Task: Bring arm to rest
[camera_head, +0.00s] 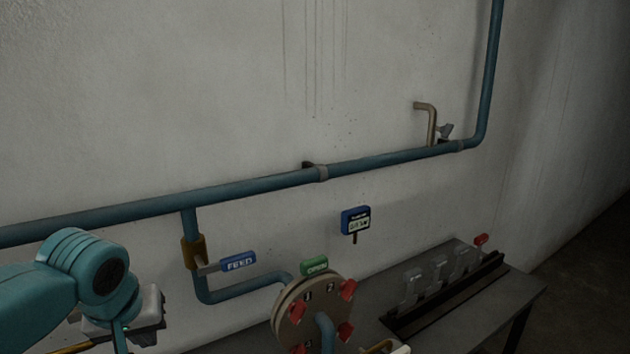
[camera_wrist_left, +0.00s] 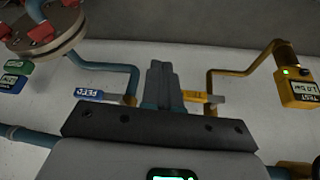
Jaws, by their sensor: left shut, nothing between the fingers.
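My left arm comes in from the left edge in the head view, its teal wrist joint (camera_head: 95,270) in front of the wall below the long blue pipe. The grey gripper body shows in part below that joint. In the left wrist view my left gripper (camera_wrist_left: 158,70) has its fingers together with nothing between them. They are between the blue FEED lever (camera_wrist_left: 95,95) and a yellow lever (camera_wrist_left: 200,97); I cannot tell whether they touch either. The FEED lever (camera_head: 238,261) is right of the wrist in the head view.
A round flange (camera_head: 290,315) with red knobs stands at the bottom centre. A grey bench (camera_head: 470,320) with a dark rack is to its right. The long blue pipe (camera_head: 250,186) crosses the wall. A yellow test box (camera_wrist_left: 298,88) with a green light hangs on a yellow pipe.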

